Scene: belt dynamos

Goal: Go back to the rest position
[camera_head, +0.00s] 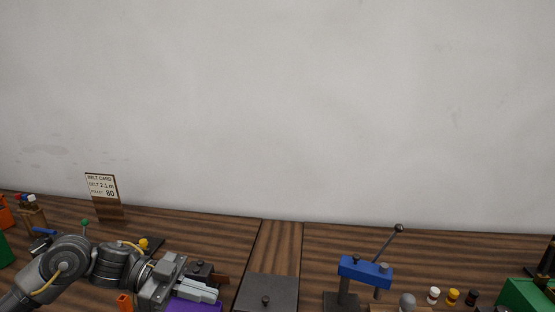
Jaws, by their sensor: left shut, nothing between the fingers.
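My left arm comes in from the lower left across the wooden bench. My left gripper (207,292) is low in the picture, left of the middle. Its pale fingers are shut with nothing between them and point to the right. They are just above a purple thing (194,306) cut off by the lower picture edge; I cannot tell whether they touch it. My right gripper is not in view.
A grey plate with a knob (268,291) lies right of the left gripper. A blue press with a lever (365,272) stands further right. Small white, yellow and black pieces (453,296) and a green box (525,295) are at lower right. A belt card (102,187) stands at back left.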

